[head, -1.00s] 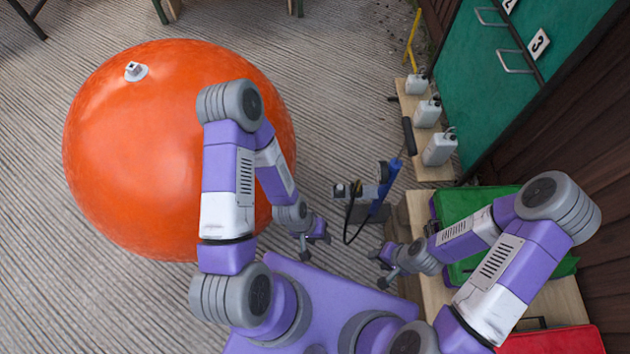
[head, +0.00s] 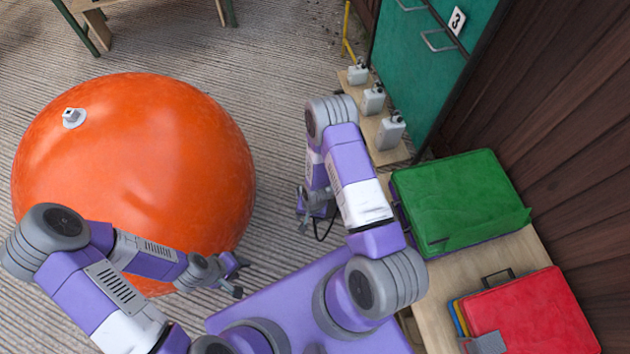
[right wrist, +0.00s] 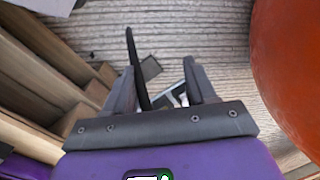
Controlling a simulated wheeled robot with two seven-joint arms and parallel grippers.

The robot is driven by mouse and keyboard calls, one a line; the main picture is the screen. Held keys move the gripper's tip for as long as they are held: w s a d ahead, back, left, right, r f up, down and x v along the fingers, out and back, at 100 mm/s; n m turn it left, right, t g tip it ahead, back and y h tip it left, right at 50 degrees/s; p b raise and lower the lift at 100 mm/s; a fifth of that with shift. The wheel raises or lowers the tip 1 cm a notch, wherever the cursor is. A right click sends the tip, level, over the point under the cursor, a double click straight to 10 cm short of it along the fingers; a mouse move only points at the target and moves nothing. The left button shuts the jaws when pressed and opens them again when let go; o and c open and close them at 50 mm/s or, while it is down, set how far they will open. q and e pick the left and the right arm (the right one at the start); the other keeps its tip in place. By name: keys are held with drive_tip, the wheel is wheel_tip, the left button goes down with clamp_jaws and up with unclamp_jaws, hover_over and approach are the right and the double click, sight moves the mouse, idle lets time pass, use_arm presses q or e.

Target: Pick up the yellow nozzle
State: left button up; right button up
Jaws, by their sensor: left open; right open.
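I cannot make out the yellow nozzle for certain. A thin yellow object (head: 348,32) stands at the top, beside the green cabinet, far from both grippers; I cannot tell what it is. My left gripper (head: 238,277) is open and empty, in front of the orange ball's lower right side. My right gripper (head: 302,209) is partly hidden by its own arm in the head view. In the right wrist view its fingers (right wrist: 162,82) are open, with a dark curved strip (right wrist: 135,65) and a small grey-white item beyond or between them.
A large orange ball (head: 140,160) fills the left. Several white bottles (head: 373,100) stand on a plank by the green cabinet (head: 425,75). A green case (head: 455,195) and a red case (head: 535,318) lie on a wooden bench at right. Striped floor is open behind the ball.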

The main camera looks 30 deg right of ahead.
drive_tip(key=w+d+f+m+t+h+p, duration=0.1)
drive_tip(key=w+d+f+m+h+p, duration=0.1)
drive_tip(key=w+d, duration=0.4)
drive_tip(key=w+d+f+m+h+p, duration=0.1)
drive_tip(key=w+d+m+h+p, duration=0.2)
drive_tip(key=w, duration=0.5)
drive_tip(key=shift+n, duration=0.4)
drive_tip(key=b+x, duration=0.2)
drive_tip(key=x, duration=0.2)
drive_tip(key=d+b+x, duration=0.1)
drive_tip(key=b+x, duration=0.2)
drive_tip(key=x, duration=0.1)
drive_tip(key=shift+s+d+r, duration=0.15)
drive_tip(key=shift+s+r, duration=0.05)
use_arm(q)
drive_tip(key=shift+r, duration=0.45)
use_arm(e)
drive_tip(key=shift+r+y, duration=0.1)
drive_tip(key=shift+y, duration=0.2)
clamp_jaws()
